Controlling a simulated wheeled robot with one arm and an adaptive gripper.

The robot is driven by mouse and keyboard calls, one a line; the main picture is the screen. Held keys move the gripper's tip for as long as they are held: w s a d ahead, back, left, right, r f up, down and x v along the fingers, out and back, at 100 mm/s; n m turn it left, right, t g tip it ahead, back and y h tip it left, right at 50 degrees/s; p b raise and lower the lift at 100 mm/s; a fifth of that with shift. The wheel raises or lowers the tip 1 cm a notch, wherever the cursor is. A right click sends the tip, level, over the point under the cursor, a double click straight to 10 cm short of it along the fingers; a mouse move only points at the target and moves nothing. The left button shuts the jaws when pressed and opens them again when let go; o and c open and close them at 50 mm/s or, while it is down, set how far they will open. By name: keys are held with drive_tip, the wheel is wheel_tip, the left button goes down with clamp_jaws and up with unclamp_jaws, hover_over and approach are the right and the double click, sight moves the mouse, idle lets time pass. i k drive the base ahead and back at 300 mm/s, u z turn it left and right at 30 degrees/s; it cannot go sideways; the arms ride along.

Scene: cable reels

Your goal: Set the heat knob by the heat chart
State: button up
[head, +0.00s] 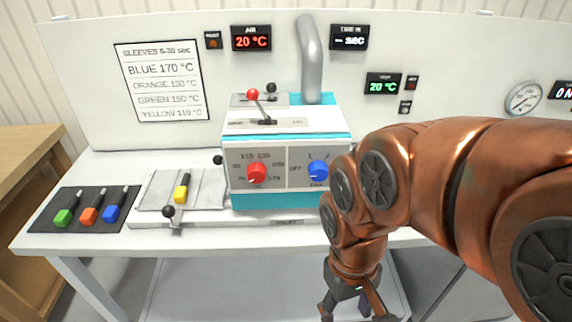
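The red heat knob (257,173) sits on the left half of the white and teal machine's front panel (287,154), inside a ring of small numbers. Its pointer seems to face downward, but its exact setting is too small to read. A blue knob (318,170) is to its right. The heat chart (163,82) on the back panel lists blue 170 °C, orange about 130 °C, green about 150 °C and yellow 110 °C. My gripper (355,308) hangs at the bottom, below and right of the knobs, fingers apart and empty, touching neither knob.
A yellow-ended piece (182,192) lies on the metal plate left of the machine. Green, orange and blue pieces lie on a dark mat (46,219). The AIR display (251,38) reads 20 °C. A red-tipped lever (254,96) tops the machine. My arm covers the table's right side.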

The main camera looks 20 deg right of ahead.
sight(256, 170)
drive_tip(key=u, duration=1.45)
drive_tip(key=k, duration=0.9)
drive_tip(key=u, duration=0.95)
